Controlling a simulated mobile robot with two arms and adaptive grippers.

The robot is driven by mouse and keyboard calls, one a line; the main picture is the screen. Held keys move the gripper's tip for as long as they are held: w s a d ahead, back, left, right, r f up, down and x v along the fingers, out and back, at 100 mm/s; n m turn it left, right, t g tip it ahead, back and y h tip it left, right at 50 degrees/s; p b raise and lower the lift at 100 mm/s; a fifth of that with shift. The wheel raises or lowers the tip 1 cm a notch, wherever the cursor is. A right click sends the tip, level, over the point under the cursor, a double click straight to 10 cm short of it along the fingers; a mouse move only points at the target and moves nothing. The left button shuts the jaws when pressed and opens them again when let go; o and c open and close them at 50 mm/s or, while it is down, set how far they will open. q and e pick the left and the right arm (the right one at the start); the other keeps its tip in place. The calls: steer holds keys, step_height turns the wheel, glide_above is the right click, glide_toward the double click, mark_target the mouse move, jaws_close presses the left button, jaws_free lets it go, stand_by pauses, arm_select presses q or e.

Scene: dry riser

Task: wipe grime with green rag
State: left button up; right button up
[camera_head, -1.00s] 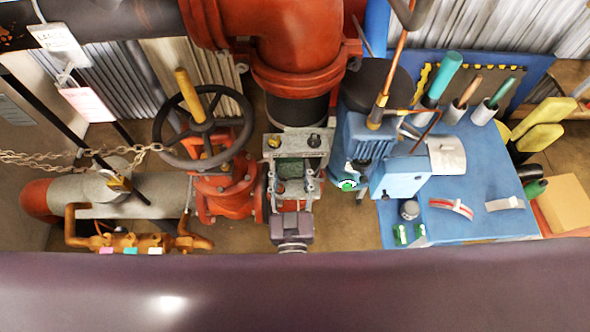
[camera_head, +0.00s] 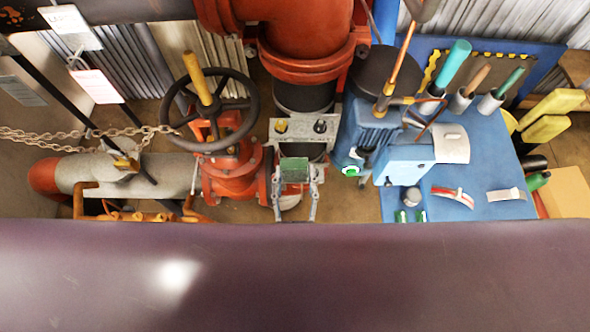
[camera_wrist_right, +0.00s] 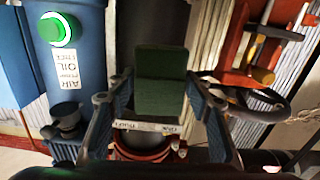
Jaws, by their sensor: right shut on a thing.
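My right gripper (camera_head: 295,174) is in the middle of the head view, in front of a grey panel with two knobs. It is shut on the green rag (camera_head: 294,170), which looks like a small dark green block. In the right wrist view the rag (camera_wrist_right: 160,82) sits between the two fingers of the right gripper (camera_wrist_right: 160,100). I cannot make out any grime for certain in either view. My left gripper is not in view.
A red valve with a black handwheel (camera_head: 163,110) stands left of my right gripper. A blue pump (camera_head: 366,140) and a blue bench (camera_head: 465,205) with tools are on the right. A large dark purple surface (camera_head: 300,280) fills the foreground and hides what lies below.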

steer(key=shift+s, duration=1.55)
